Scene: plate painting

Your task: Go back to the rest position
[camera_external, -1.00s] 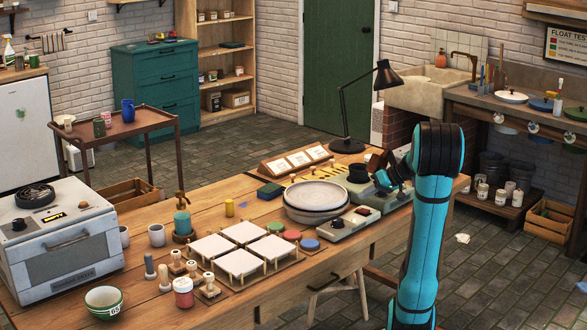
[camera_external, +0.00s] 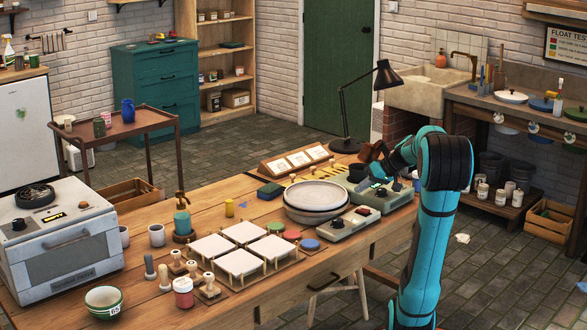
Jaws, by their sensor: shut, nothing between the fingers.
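My teal and black arm rises at the right front of the workbench (camera_external: 215,313). Its forearm reaches left over the bench's right end. My gripper (camera_external: 368,184) is small in view, above the grey-green device at that end. It is shut and holds nothing. The fingertips are hard to make out against the device.
Stacked pale plates (camera_external: 318,192) stand left of the gripper, with a grey box (camera_external: 338,224) in front. A black lamp (camera_external: 345,120) stands behind. White tiles on stands (camera_external: 262,249), coloured discs and stamps fill the middle.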

